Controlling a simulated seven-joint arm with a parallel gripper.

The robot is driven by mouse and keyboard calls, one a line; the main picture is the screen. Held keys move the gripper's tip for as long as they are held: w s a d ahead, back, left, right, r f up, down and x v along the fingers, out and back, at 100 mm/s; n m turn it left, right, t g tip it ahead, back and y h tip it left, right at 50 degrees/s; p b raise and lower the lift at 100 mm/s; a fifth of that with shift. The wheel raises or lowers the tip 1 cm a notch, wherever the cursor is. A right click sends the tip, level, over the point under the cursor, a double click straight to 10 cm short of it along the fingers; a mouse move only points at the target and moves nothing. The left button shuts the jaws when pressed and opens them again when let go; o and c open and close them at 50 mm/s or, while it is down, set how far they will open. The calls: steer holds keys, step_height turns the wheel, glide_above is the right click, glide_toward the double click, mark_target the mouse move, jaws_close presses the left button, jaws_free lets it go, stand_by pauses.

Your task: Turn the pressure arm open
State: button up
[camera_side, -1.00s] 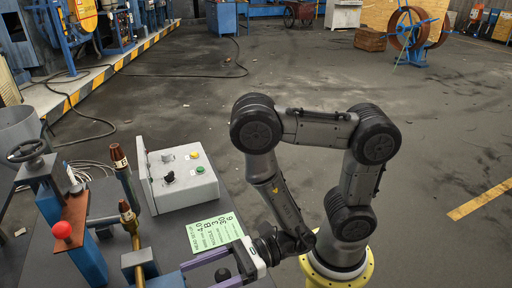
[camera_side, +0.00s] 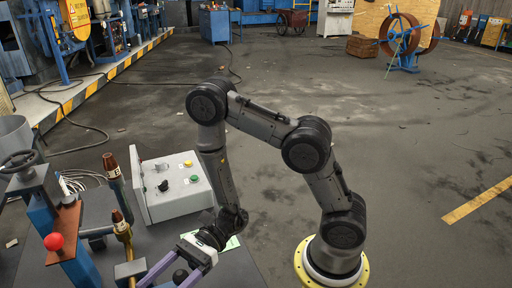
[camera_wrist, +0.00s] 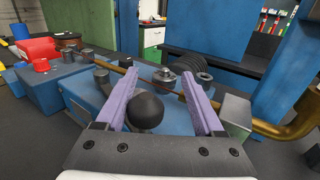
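My gripper (camera_side: 172,272) shows at the bottom of the side view, with two purple fingers spread apart and pointing to the lower left. In the wrist view my gripper (camera_wrist: 160,76) is open. A black ball knob (camera_wrist: 145,110) shows between the fingers, nearer the left one; I cannot tell whether they touch. I cannot tell for sure which part is the pressure arm. A blue block (camera_wrist: 95,97) lies below and beyond the fingers.
A red ball (camera_side: 54,242) on a brown plate, a handwheel (camera_side: 19,161) and brass-and-copper pipe parts (camera_side: 122,227) stand left of my gripper. A grey control box (camera_side: 175,187) with buttons sits behind it. A brass pipe (camera_wrist: 285,128) is at right in the wrist view.

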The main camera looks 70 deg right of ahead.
steer(key=w+a+n+g, duration=0.1)
steer(key=g, duration=0.1)
steer(key=w+a+n+g, duration=0.1)
steer(key=g, duration=0.1)
steer(key=shift+w+a+n+y, duration=0.1)
steer(key=shift+w+n+y, duration=0.05)
steer(key=shift+n+y, duration=0.2)
steer(key=d, duration=1.4)
step_height(320, 180, up, 8)
steer(key=s+a+n+g+h, duration=0.2)
steer(key=a+n, duration=0.1)
steer(key=n, duration=0.2)
steer(key=s+d+r+n+t+h, duration=0.1)
steer(key=s+d+r+n+h, duration=0.2)
steer(key=s+n+h, duration=0.3)
steer(key=s+d+r+n+t+h, duration=0.1)
steer(key=s+d+r+n+h, duration=0.25)
steer(key=s, duration=0.55)
steer(key=w+d+n+t+h, duration=0.1)
steer(key=d+n+t+h, duration=0.2)
steer(key=d+t+h, duration=0.35)
steer(key=w+r+m+g, duration=0.2)
steer(key=w+r, duration=0.1)
steer(key=r, duration=0.6)
steer(key=shift+r, duration=0.25)
steer(key=shift+d, duration=0.1)
